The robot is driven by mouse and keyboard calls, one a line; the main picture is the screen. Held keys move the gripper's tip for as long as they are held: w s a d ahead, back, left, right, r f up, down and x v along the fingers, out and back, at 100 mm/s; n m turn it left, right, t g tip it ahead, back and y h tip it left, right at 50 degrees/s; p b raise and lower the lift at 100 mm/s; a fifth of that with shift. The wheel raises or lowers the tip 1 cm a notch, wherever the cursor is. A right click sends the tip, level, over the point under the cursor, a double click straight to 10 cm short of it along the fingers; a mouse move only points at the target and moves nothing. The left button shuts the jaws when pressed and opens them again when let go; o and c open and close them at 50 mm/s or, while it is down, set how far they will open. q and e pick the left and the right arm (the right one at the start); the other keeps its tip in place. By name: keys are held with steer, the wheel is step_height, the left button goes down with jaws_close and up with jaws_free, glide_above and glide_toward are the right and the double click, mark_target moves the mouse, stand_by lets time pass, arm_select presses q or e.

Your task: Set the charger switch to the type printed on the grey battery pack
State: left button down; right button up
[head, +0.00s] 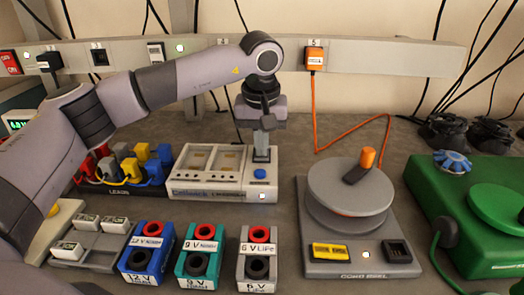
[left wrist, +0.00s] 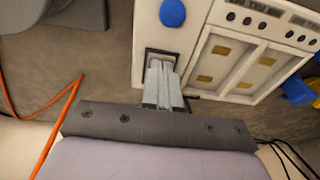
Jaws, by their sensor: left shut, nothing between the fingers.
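The white charger (head: 208,172) stands mid-table, with two bays, a blue button and a lit white lamp on its front. My left gripper (head: 262,158) points down over its back right corner. The left wrist view shows the gripper (left wrist: 162,68) shut with nothing held, its tips at a dark recess in the charger (left wrist: 218,35), beside the blue button. The fingers hide the switch there, so its setting cannot be told. The grey battery pack (head: 244,270) stands in front of the charger; its label seems to read "6 V LiFe". My right gripper is not in view.
A blue pack (head: 135,260) and a teal pack (head: 183,262) stand left of the grey one. A cord reel (head: 320,270) is right of the charger, a leads rack (head: 119,193) left. A power rail (head: 390,58) runs behind; an orange cord (head: 315,110) hangs from it.

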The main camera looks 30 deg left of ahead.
arm_select(q)
step_height(320, 180, up, 3)
steer(key=shift+f+p, duration=0.1)
steer(key=shift+p, duration=1.1)
steer(key=shift+r+p, duration=0.9)
steer(key=shift+r, duration=0.05)
step_height(320, 180, up, 2)
steer(key=shift+r+p, duration=0.2)
steer(key=shift+p, duration=0.8)
